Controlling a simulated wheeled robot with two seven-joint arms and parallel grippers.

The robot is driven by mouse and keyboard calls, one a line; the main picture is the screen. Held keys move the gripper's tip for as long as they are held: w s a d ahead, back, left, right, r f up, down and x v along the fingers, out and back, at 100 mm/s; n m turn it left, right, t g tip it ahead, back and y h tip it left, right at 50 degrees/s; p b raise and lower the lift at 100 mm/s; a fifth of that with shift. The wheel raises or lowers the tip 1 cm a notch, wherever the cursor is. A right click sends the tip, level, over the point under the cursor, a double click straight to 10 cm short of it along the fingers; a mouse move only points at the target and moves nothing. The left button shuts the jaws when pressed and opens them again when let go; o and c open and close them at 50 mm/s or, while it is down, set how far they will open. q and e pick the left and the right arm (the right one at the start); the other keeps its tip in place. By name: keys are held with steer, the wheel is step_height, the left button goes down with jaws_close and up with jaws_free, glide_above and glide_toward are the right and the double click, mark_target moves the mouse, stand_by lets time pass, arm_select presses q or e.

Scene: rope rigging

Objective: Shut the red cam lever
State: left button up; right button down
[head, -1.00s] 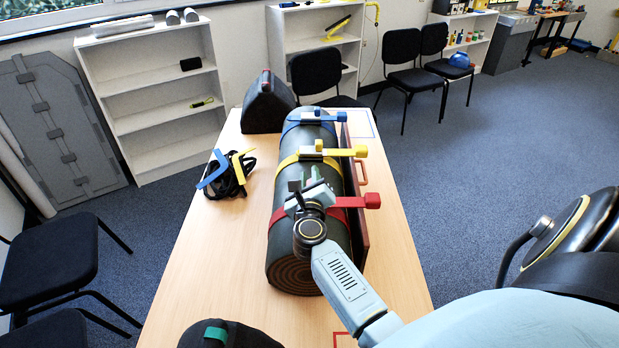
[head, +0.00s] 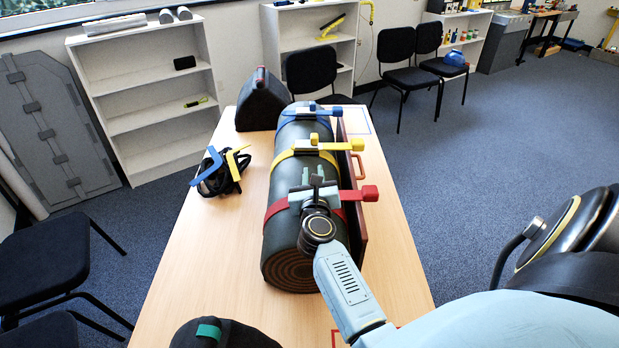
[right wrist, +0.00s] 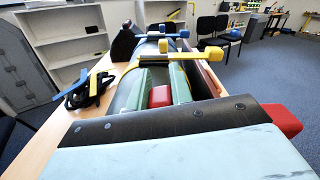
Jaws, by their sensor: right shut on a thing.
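The red cam lever (head: 369,193) lies across the near red strap (head: 275,209) on a dark green roll. Its square knob sticks out to the right; the knob also shows in the right wrist view (right wrist: 284,120). My right gripper (head: 311,178) is over the red buckle. In the right wrist view, its two green fingers (right wrist: 161,90) close around a red piece, seemingly part of the lever. My own wrist hides most of the lever and buckle. The left gripper is out of view.
The yellow lever (head: 345,146) and blue lever (head: 327,113) sit farther along the roll. Black cord with blue and yellow hooks (head: 220,175) lies left on the table (head: 205,255). A dark wedge (head: 262,103) stands behind. The table left of the roll is mostly clear.

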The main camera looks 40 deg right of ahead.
steer(key=shift+s+d+f+m+b, duration=0.15)
steer(key=shift+f+m+b, duration=0.2)
steer(key=shift+m, duration=0.25)
steer(key=shift+s+d+f+m+b, duration=0.1)
steer(key=shift+f+m+b, duration=0.25)
steer(key=shift+m, duration=0.25)
steer(key=c, duration=1.2)
jaws_free()
steer(key=shift+c, duration=0.2)
steer(key=b+v, duration=0.1)
steer(key=v, duration=1.1)
steer(key=shift+b, duration=0.4)
steer(key=shift+s+a+r, duration=0.1)
steer(key=shift+s+a, duration=0.3)
steer(key=shift+s, duration=0.15)
